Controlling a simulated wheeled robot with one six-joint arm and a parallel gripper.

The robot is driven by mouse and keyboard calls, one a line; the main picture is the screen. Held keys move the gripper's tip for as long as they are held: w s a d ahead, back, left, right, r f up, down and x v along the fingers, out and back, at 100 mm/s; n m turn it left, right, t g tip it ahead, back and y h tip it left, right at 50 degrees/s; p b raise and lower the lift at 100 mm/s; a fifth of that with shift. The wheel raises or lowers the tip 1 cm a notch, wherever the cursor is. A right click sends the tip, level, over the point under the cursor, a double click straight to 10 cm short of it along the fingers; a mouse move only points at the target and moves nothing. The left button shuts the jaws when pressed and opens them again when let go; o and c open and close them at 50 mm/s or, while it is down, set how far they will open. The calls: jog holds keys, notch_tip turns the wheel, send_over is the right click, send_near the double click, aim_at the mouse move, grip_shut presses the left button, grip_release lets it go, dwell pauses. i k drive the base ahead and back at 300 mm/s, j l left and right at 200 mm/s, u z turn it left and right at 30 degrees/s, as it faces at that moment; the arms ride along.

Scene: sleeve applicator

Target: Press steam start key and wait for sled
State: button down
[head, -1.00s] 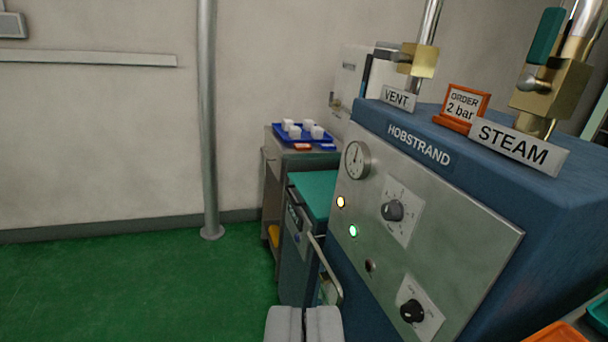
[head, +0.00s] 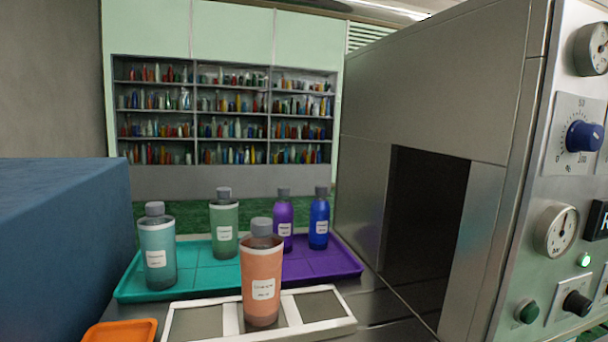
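The machine's control panel (head: 545,215) fills the right edge. On it is a green round push button (head: 527,312); I cannot read a label that names it the steam start key. A white-framed plate with grey panels (head: 195,322), which looks like the sled, lies in front of the dark tunnel opening (head: 425,235). An orange-sleeved bottle (head: 262,275) with a grey cap stands upright on it. My gripper is out of the picture.
A teal tray (head: 130,290) holds a teal bottle (head: 157,250) and a green bottle (head: 224,228). A purple tray (head: 335,270) holds a purple bottle (head: 284,225) and a blue bottle (head: 319,222). A lit green lamp (head: 584,260) and a gauge (head: 556,230) are on the panel. A blue cabinet (head: 65,245) stands left.

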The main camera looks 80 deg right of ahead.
aim_at(531, 310)
jog(key=z, duration=3.4)
